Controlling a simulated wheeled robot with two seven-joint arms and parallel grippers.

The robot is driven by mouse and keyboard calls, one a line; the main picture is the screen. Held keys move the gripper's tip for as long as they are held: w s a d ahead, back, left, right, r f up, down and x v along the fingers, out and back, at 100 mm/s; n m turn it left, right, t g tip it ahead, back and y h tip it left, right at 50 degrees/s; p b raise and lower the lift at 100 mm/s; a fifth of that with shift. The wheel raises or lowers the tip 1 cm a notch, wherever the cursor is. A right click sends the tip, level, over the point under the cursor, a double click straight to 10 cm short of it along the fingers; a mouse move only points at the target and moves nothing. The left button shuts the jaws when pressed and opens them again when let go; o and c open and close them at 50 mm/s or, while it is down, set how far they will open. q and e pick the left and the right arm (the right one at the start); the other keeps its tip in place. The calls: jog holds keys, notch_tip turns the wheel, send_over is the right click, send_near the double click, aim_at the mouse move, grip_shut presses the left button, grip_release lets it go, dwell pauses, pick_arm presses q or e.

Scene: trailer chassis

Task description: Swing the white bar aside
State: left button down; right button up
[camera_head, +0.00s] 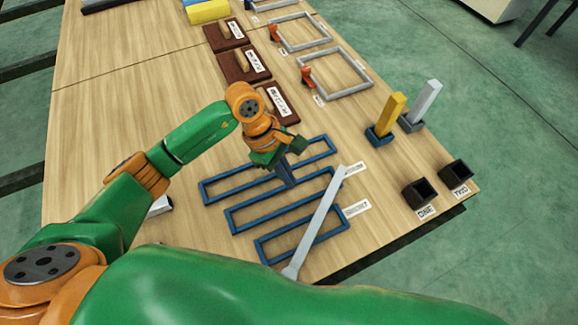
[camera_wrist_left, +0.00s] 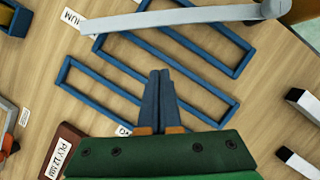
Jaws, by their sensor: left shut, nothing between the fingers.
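The white bar (camera_head: 318,222) lies slantwise across the right-hand ends of the blue rectangular frames (camera_head: 227,219) in the head view. Its rounded near end (camera_head: 291,271) sits close to the table's front edge. In the left wrist view the bar (camera_wrist_left: 180,19) runs across the top, over the far frames. My left gripper (camera_head: 287,181) is shut and empty. Its fingers point down over the blue frames, left of the bar and apart from it. The closed fingertips (camera_wrist_left: 160,76) show in the left wrist view above the frames (camera_wrist_left: 95,80). My right gripper is out of view.
Black boxes (camera_head: 417,194) stand at the right corner, labelled. A yellow block (camera_head: 391,116) and a grey block (camera_head: 426,102) stand upright in holders. Brown boards (camera_head: 278,103) and grey frames (camera_head: 342,93) lie behind. Bare wood lies between the bar and the black boxes.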

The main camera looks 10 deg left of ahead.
aim_at(319, 217)
pick_arm(q)
jog(key=b+x, duration=0.1)
jog(key=x, duration=0.4)
jog(key=shift+s+d+f, duration=0.1)
jog(key=shift+d+f, duration=0.15)
jog(key=shift+f, duration=0.1)
jog(key=shift+s+d+r, duration=0.1)
jog(key=shift+s+d, duration=0.05)
jog(key=shift+d, duration=0.45)
jog(key=shift+s+d+r, duration=0.1)
jog(key=shift+s+d, duration=0.05)
jog(key=shift+d, duration=0.45)
jog(key=shift+s+d, duration=0.15)
jog(key=shift+d, duration=0.35)
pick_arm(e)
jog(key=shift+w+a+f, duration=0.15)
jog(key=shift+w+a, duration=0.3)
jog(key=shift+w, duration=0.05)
